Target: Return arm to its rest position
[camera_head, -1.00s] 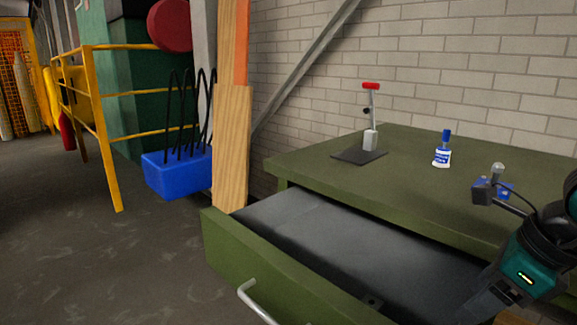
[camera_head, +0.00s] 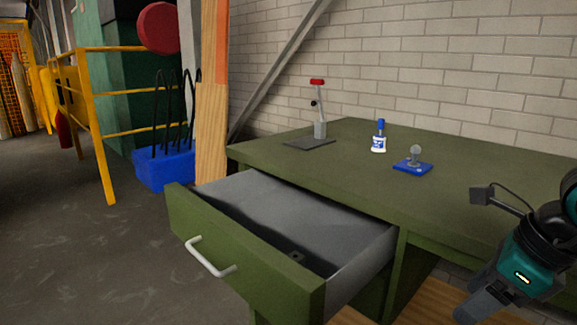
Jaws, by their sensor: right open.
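My right gripper (camera_head: 484,306) is at the lower right on its teal and black arm, with its fingers pointing down and to the left. It is open, and I see nothing between its fingers. It shows in front of the green workbench (camera_head: 470,210), to the right of the open drawer (camera_head: 235,262). The drawer is pulled well out and has a white handle (camera_head: 210,260). A small dark part (camera_head: 295,257) lies on the drawer's grey floor. My left gripper is out of view.
On the bench stand a red-handled tool on a dark plate (camera_head: 318,138), a blue-and-white bottle (camera_head: 379,140) and a blue block with a grey knob (camera_head: 413,165). A blue bin (camera_head: 165,170) and yellow railing (camera_head: 98,130) are left. The floor before the drawer is clear.

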